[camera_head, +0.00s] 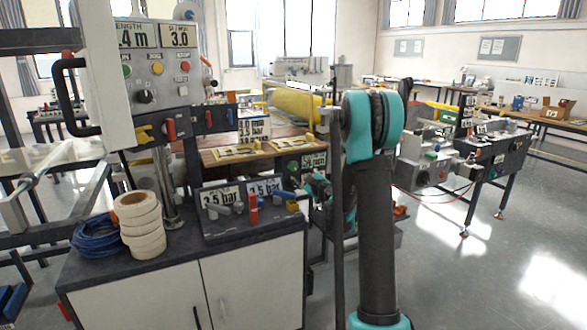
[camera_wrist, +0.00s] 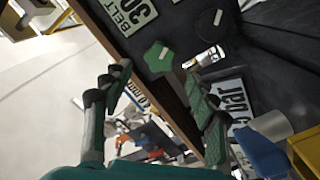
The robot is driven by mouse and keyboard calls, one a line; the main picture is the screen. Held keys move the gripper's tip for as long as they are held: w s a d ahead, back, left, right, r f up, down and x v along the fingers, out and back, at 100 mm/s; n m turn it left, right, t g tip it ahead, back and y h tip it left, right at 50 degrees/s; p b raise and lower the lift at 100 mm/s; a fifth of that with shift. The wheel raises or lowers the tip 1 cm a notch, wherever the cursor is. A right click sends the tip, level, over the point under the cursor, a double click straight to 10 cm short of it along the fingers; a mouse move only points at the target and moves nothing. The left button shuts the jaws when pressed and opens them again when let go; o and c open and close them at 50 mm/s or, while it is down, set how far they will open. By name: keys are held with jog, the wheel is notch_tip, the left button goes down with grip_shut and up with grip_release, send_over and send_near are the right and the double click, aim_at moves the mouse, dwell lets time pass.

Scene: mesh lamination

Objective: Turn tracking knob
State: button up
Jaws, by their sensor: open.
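In the wrist view, a green star-shaped knob (camera_wrist: 157,58) with a pale mark sits on a dark panel (camera_wrist: 185,22), just beyond my fingertips. A round black knob (camera_wrist: 212,22) with a white line sits to its right. I cannot read which one is marked tracking. My gripper (camera_wrist: 155,78) is open, one finger on each side of the frame; its tips look apart from the green knob. In the head view, my gripper (camera_head: 318,186) is partly hidden behind my arm. A green knob (camera_head: 293,166) shows on the panel near it.
A plate reading BELT 30 (camera_wrist: 128,12) is beside the knobs. A blue part (camera_wrist: 262,152) and a metal cylinder (camera_wrist: 272,125) lie close to the right finger. In the head view, a cabinet (camera_head: 250,280) bears tape rolls (camera_head: 142,222). Open floor lies right.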

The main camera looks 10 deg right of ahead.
aim_at(294, 167)
jog(key=x, duration=0.8)
jog(key=shift+s, duration=0.1)
jog(key=c, duration=1.2)
